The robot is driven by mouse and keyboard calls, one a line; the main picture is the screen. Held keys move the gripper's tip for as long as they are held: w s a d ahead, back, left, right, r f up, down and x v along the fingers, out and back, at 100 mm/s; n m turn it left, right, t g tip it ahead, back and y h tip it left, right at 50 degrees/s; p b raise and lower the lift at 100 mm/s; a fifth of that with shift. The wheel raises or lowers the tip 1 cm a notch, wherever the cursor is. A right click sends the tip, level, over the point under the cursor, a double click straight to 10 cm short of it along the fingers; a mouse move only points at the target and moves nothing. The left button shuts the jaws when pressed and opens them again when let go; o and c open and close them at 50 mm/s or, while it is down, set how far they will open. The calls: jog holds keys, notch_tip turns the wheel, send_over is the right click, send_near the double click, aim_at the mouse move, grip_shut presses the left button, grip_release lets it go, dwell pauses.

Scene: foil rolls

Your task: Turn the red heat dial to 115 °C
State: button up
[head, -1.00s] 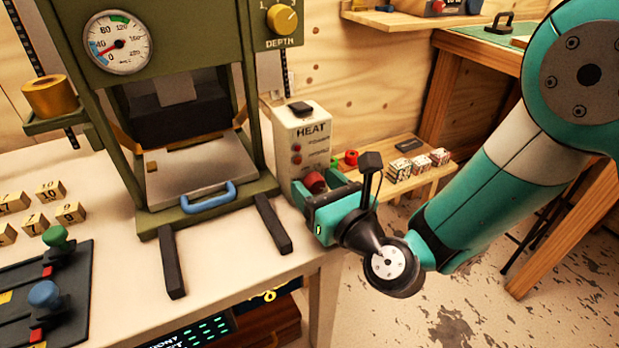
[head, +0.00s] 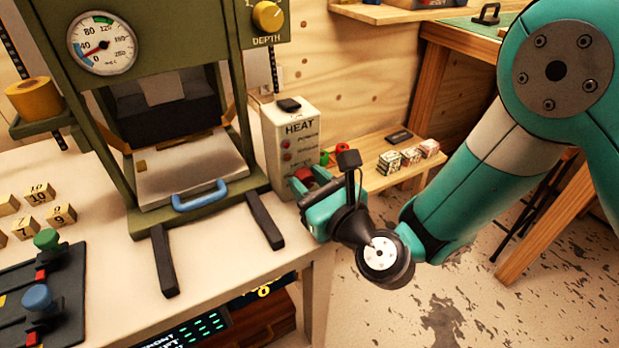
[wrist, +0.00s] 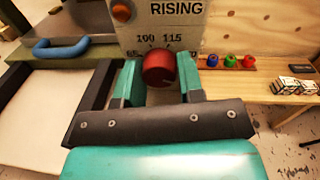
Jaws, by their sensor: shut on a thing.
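The red heat dial (wrist: 158,69) sits on the pale front of the heat box (head: 290,135), under the word RISING in the wrist view. In the head view, my gripper hides much of the dial and the lower front of the box.
The green press with its blue handle (head: 200,196) stands left of the box, and its dark rails (head: 264,220) reach toward the table edge. A wooden shelf (head: 375,183) behind holds coloured spools and small patterned boxes. Open floor lies to the right.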

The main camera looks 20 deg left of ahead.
jog(key=n+p, duration=0.1)
jog(key=n, duration=0.1)
jog(key=n+p, duration=0.1)
jog(key=n, duration=0.1)
jog(key=n+p, duration=0.2)
jog(key=shift+a+r+h, duration=0.1)
jog(key=shift+r+h, duration=0.2)
jog(key=shift+r, duration=0.05)
jog(key=shift+f+n+p, duration=0.1)
jog(key=shift+n+p, duration=0.75)
jog(key=shift+n, duration=0.05)
jog(key=shift+f+n+p, duration=0.15)
jog(key=shift+n+p, duration=0.25)
jog(key=shift+d+f+n+h+p, duration=0.2)
jog(key=shift+f+n, duration=0.1)
jog(key=shift+f, duration=0.15)
jog(key=shift+d+f+n+h+p, duration=0.1)
jog(key=shift+f+n+p, duration=0.05)
jog(key=shift+f+n, duration=0.2)
jog(key=shift+s+f, duration=0.2)
jog(key=shift+f, duration=0.1)
jog(key=shift+s+f, duration=0.1)
jog(key=shift+a+r, duration=0.2)
jog(key=shift+r, duration=0.35)
jog(key=shift+a+r, duration=0.2)
jog(key=shift+r, duration=0.35)
